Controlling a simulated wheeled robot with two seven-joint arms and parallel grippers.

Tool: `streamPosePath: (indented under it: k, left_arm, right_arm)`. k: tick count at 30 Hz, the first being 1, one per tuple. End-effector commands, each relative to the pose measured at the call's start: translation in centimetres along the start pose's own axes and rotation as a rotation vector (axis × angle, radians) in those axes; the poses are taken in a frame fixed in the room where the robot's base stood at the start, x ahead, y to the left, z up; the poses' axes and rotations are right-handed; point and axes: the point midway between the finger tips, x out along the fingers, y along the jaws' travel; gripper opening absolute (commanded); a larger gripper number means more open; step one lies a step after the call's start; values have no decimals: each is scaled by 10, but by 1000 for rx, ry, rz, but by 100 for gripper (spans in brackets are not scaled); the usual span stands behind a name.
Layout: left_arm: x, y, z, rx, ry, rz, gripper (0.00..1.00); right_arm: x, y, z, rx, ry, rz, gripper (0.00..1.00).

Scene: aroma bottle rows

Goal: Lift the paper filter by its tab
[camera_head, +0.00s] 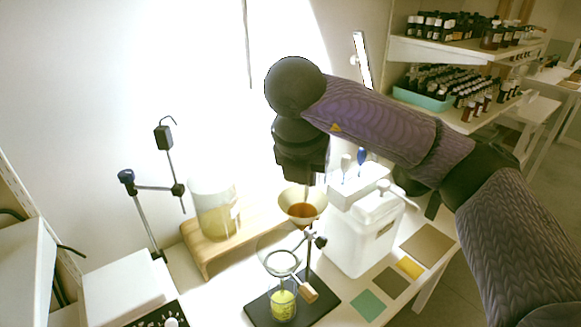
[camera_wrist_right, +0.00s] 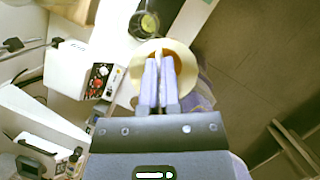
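The paper filter (camera_head: 302,211) is a pale cone with brown contents, near the middle of the head view. My right gripper (camera_head: 307,184) points down at the filter's rim from above. In the right wrist view its two fingers (camera_wrist_right: 160,66) are close together over the filter (camera_wrist_right: 185,57), and they appear shut on its tab. My left gripper is in neither view.
A flask with yellow-green liquid (camera_head: 283,304) stands on the dark stand base (camera_head: 262,312). A white container (camera_head: 352,240) is close on the right. A large jar (camera_head: 214,212) stands on a wooden riser (camera_head: 200,262) at left. Bottle shelves (camera_head: 430,50) are at back right.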

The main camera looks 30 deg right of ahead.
Motion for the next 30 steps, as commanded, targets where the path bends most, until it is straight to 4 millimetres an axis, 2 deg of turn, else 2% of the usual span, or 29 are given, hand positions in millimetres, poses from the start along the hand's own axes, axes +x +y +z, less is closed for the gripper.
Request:
streamPosePath:
  k: [12,18,30]
  left_arm:
    - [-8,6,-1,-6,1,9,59]
    - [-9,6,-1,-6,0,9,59]
    - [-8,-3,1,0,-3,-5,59]
  right_arm:
    - [-15,-48,-31,0,-2,0,0]
    - [-19,-66,-43,0,-1,0,0]
    - [-18,-68,-46,-25,0,10,0]
